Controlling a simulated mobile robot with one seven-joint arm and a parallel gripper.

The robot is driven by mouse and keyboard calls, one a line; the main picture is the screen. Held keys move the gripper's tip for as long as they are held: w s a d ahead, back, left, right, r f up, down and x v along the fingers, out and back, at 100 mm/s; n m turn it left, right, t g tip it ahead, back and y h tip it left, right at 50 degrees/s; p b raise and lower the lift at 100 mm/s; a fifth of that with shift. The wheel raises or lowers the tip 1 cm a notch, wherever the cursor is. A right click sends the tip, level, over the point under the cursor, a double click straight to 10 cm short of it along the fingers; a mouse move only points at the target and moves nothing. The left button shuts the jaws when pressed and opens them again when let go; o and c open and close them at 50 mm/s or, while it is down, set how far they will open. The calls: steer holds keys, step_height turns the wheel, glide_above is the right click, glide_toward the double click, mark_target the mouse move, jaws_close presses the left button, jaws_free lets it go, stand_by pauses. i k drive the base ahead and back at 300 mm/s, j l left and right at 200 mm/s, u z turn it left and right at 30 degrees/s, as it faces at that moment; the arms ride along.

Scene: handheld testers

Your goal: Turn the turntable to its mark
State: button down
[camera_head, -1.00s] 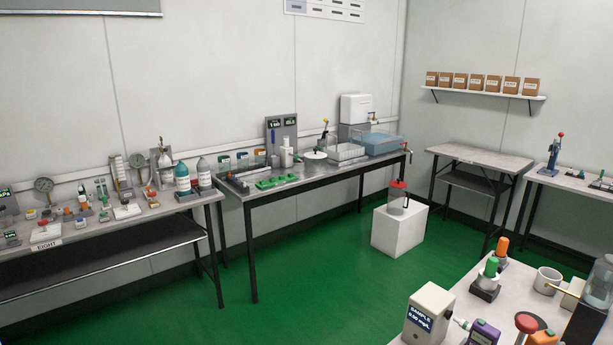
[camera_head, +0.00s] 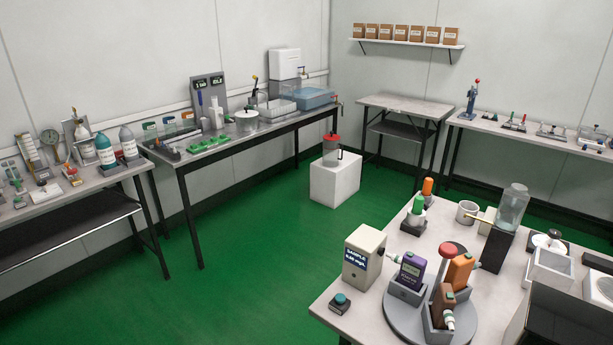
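The turntable (camera_head: 401,327) is a round grey disc on the light table at the lower right. It carries grey holders with a purple handheld tester (camera_head: 411,271), an orange tester (camera_head: 459,272) and a brown tester (camera_head: 443,305). I cannot make out the turntable's mark. My gripper is not in view.
A teal button (camera_head: 340,301) sits at the table's left corner. A white block (camera_head: 335,179) stands on the floor. The green floor (camera_head: 250,290) left of the table is clear.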

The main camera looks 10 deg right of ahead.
mark_target(407, 310)
steer(key=i+l+z, duration=0.2)
steer(key=z, duration=0.15)
steer(key=i+l+z, duration=0.25)
steer(key=z, duration=0.15)
steer(key=l, duration=0.1)
